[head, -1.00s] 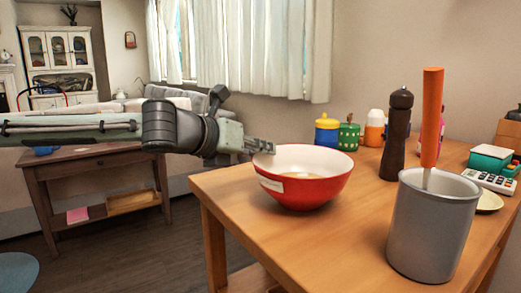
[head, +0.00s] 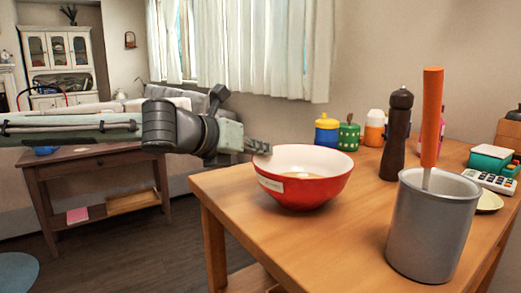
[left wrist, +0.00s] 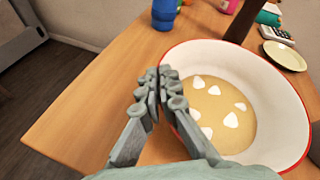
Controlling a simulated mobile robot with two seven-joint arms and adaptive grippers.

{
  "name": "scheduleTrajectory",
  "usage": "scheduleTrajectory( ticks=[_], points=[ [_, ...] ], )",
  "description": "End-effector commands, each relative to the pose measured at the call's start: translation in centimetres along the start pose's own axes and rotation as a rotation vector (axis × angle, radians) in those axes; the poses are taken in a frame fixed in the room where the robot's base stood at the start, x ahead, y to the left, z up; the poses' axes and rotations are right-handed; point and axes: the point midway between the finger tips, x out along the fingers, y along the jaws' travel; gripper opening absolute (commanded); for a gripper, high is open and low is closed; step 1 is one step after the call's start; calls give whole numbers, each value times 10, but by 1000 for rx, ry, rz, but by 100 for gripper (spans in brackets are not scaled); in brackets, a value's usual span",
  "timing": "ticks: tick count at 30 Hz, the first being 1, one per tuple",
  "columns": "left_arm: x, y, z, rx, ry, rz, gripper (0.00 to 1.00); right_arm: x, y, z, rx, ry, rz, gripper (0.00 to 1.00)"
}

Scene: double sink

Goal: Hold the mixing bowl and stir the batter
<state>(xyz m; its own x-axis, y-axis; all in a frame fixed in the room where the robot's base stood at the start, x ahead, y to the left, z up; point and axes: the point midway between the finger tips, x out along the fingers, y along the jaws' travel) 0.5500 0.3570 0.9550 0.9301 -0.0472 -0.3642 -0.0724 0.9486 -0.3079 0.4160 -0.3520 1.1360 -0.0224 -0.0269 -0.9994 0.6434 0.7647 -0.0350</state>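The red mixing bowl (head: 305,188), white inside, stands upright near the table's left edge. Pale batter with white lumps (left wrist: 215,112) lies in it, seen best in the left wrist view. My left gripper (head: 262,147) reaches in from the left at the bowl's left rim. In the left wrist view its fingers (left wrist: 160,85) are drawn together at the rim, one outside and one over the inside; the pinched spot is mostly hidden. A stirring tool with an orange handle (head: 431,118) stands in a grey cylindrical container (head: 430,228). My right gripper is not in view.
A dark pepper mill (head: 396,137) stands behind the grey container. Several colourful jars (head: 327,132) line the back by the wall. A calculator (head: 489,181) and a small plate (head: 488,201) lie at the right. The wooden table (head: 300,240) is clear in front of the bowl.

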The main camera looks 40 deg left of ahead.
Motion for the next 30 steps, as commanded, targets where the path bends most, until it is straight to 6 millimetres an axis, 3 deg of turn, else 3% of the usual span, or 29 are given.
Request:
scheduleTrajectory(
  ticks=[11, 18, 30],
  points=[
    [0, 0, 0, 0, 0, 0, 0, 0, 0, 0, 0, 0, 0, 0],
    [0, 0, 0, 0, 0, 0, 28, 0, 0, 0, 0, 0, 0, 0],
    [-5, 0, 1, 4, -1, 0, 29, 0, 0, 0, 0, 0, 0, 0]
  ],
)
